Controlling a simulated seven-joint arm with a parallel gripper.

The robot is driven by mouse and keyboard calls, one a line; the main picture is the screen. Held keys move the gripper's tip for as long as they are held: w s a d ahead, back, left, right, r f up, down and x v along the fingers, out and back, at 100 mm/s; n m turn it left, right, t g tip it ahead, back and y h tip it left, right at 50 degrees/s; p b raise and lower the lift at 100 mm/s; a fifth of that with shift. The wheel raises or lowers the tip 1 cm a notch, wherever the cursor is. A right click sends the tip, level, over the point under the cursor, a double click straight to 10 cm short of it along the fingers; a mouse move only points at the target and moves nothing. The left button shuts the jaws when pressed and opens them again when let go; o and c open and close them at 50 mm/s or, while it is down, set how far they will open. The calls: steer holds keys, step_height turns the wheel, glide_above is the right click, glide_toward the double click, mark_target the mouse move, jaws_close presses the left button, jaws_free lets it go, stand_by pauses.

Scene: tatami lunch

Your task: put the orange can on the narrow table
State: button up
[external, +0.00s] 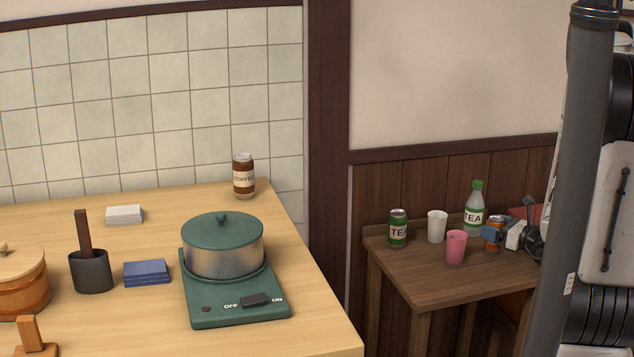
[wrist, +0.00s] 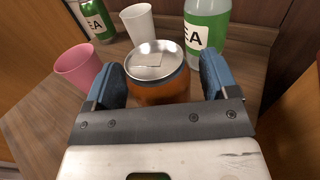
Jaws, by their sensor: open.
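The orange can (wrist: 158,88) stands upright on the narrow dark wood table (external: 420,270), and it also shows partly hidden in the external view (external: 493,226). My gripper (wrist: 163,78) is open, with one blue finger on each side of the can. In the external view my gripper (external: 500,237) is low over the table's right part, in front of the can. In the wrist view small gaps seem to show between the fingers and the can, but I cannot tell whether either one touches it.
Close by on the narrow table are a pink cup (external: 456,247), a white cup (external: 437,227), a green tea can (external: 398,229) and a green-capped tea bottle (external: 474,210). The table's front left is bare. A larger light wood table (external: 330,335) with a pot (external: 222,250) stands to the left.

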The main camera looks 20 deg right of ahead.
steer(key=shift+r, duration=0.1)
steer(key=shift+v, duration=0.85)
steer(key=shift+s+d+r, duration=0.4)
steer(key=shift+s, duration=0.2)
step_height(320, 180, up, 6)
steer(key=shift+r, duration=0.15)
